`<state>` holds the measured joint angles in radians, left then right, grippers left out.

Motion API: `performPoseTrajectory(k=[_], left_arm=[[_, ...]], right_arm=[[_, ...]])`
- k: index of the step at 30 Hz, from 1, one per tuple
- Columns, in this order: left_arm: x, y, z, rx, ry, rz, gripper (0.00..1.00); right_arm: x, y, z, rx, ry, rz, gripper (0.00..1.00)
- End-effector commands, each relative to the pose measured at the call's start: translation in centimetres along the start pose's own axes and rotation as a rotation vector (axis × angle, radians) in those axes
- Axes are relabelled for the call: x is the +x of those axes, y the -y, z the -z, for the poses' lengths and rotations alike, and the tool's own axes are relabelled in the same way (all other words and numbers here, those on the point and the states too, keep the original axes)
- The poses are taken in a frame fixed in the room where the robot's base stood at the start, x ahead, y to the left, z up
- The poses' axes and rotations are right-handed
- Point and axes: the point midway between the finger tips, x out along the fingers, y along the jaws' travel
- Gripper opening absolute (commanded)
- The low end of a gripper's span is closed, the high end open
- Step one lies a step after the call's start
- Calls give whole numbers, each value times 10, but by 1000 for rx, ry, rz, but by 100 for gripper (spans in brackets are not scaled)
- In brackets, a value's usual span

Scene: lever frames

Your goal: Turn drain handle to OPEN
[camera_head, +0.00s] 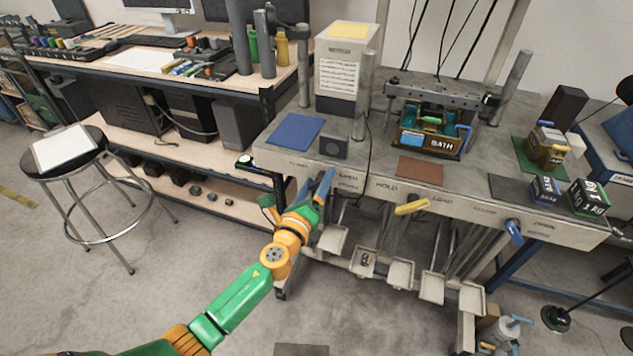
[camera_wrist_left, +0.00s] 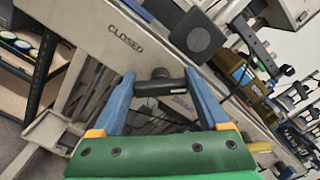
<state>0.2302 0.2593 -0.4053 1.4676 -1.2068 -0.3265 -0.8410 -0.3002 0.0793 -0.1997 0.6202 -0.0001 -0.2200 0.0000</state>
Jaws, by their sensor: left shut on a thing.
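My left gripper (camera_head: 314,184), with blue fingers, is at the front edge of the grey bench, near its left end. In the left wrist view the fingers (camera_wrist_left: 160,82) are shut on a short black handle (camera_wrist_left: 158,89), one finger on each side. A CLOSED label (camera_wrist_left: 125,39) is on the panel to the left of the handle. Another label just beyond the handle is partly covered and not readable. In the head view the gripper hides the handle. My right gripper is not in view.
A yellow handle (camera_head: 412,207) and a blue handle (camera_head: 515,232) stick out farther right along the bench front. A small dark box (camera_head: 333,147) stands above the gripper. The BATH unit (camera_head: 432,142) is on the bench. Metal trays (camera_head: 400,273) hang below.

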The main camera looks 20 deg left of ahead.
Motion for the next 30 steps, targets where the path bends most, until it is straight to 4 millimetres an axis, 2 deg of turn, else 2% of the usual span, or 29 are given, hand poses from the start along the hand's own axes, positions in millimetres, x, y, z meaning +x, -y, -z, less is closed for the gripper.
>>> performPoseTrajectory(k=[3, 4, 6, 14, 22, 25, 30], left_arm=[[0, 0, 0, 4, -1, 0, 22], [0, 0, 0, 4, -1, 0, 83], [0, 0, 0, 3, -1, 0, 100], [-5, -1, 1, 2, -2, -1, 100], [-59, -1, 2, 3, -4, -1, 100], [-69, -1, 2, 3, -2, -2, 100], [-71, 0, 1, 3, -1, -1, 100]], right_arm=[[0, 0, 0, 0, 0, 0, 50], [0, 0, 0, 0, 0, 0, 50], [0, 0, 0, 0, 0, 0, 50], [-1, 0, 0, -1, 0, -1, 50], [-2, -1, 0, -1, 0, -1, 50], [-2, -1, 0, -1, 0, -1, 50], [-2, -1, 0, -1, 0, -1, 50]])
